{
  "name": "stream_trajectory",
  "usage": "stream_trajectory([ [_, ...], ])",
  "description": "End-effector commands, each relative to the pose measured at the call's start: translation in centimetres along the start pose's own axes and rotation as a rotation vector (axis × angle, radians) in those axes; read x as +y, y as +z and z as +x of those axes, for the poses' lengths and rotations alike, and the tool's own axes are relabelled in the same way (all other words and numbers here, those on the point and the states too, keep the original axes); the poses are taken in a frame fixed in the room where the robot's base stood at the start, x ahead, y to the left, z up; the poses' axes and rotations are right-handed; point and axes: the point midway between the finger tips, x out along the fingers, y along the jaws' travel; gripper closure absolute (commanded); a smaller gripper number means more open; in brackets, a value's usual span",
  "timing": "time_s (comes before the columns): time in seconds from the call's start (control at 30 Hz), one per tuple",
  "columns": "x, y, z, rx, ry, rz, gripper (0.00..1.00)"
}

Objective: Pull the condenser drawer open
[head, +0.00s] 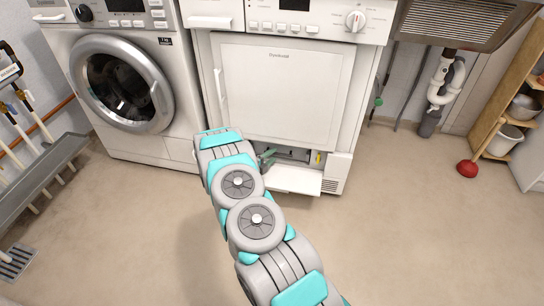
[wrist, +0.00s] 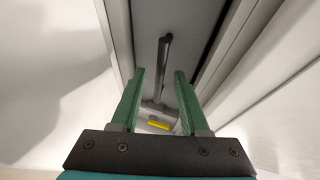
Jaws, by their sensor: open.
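The dryer (head: 285,90) stands in the middle of the head view, with a lowered white flap (head: 295,180) at its base. Behind the flap is a low recess with the grey front of the condenser drawer (head: 294,154), partly hidden by my arm and gripper. In the wrist view the drawer front (wrist: 185,55) is grey and bears a dark bar handle (wrist: 164,62). My gripper (head: 267,157) is at the recess opening. Its green fingers (wrist: 159,72) are open, and the handle shows between them. I cannot tell whether they touch it.
A yellow part (wrist: 158,124) shows near the handle's end. A washing machine (head: 125,85) stands left of the dryer. A red plunger (head: 467,169) and wooden shelf (head: 497,110) are at the right. The floor in front is clear.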

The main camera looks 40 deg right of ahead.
Motion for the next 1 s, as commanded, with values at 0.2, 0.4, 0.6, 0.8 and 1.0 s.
stream_trajectory([
  [0.2, -0.02, 0.0, 0.62, -0.001, 0.0, 0.0, 0.55],
  [0.4, -0.01, 0.0, 0.58, 0.0, 0.0, 0.0, 0.61],
  [0.6, 0.0, 0.0, 0.57, 0.0, 0.001, 0.0, 0.83],
  [0.8, 0.01, 0.0, 0.56, 0.0, 0.001, 0.0, 1.0],
  [1.0, 0.02, -0.01, 0.56, 0.0, 0.001, 0.0, 1.0],
])
